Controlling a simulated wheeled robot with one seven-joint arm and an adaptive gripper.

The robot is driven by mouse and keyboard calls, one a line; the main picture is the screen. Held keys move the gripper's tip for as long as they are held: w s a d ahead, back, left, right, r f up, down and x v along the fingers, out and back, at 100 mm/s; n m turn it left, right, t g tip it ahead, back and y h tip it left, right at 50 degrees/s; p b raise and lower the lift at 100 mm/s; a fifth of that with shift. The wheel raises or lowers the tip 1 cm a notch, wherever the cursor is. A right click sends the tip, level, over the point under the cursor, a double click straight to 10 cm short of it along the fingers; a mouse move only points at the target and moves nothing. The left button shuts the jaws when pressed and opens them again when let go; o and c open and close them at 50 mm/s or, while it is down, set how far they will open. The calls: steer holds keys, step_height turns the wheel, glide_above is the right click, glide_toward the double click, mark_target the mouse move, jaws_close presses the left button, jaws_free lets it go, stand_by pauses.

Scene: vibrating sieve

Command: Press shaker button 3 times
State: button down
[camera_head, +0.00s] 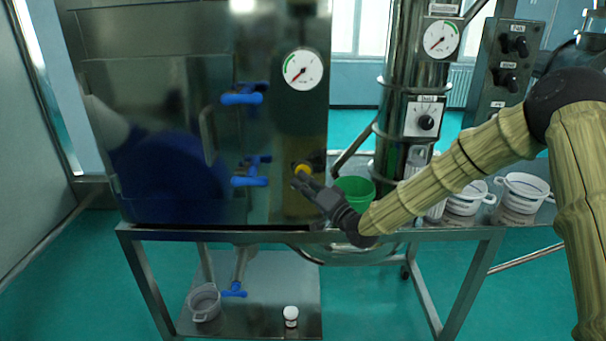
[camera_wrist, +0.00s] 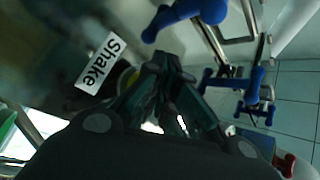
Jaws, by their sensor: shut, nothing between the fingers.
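The shaker button (camera_head: 302,169) is a yellow round button low on the right side of the steel cabinet (camera_head: 180,70). My gripper (camera_head: 298,182) is shut and empty. Its fingertips are at or just below the button in the head view. In the wrist view the fingers (camera_wrist: 165,62) point at the panel to the right of the label and partly hide the button. I cannot tell whether they touch it.
Blue valve handles (camera_head: 242,98) (camera_head: 249,181) stick out left of the button. A green bucket (camera_head: 355,190) stands right of my gripper on the steel table. White pots (camera_head: 524,195) stand farther right. A dial gauge (camera_head: 302,69) is above the button.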

steer(key=shift+w, duration=0.6)
stand_by(0.7)
steer(key=shift+s, duration=0.1)
stand_by(0.4)
steer(key=shift+s+b, duration=0.3)
steer(key=shift+s, duration=0.85)
steer(key=shift+s, duration=0.1)
steer(key=shift+s, duration=2.4)
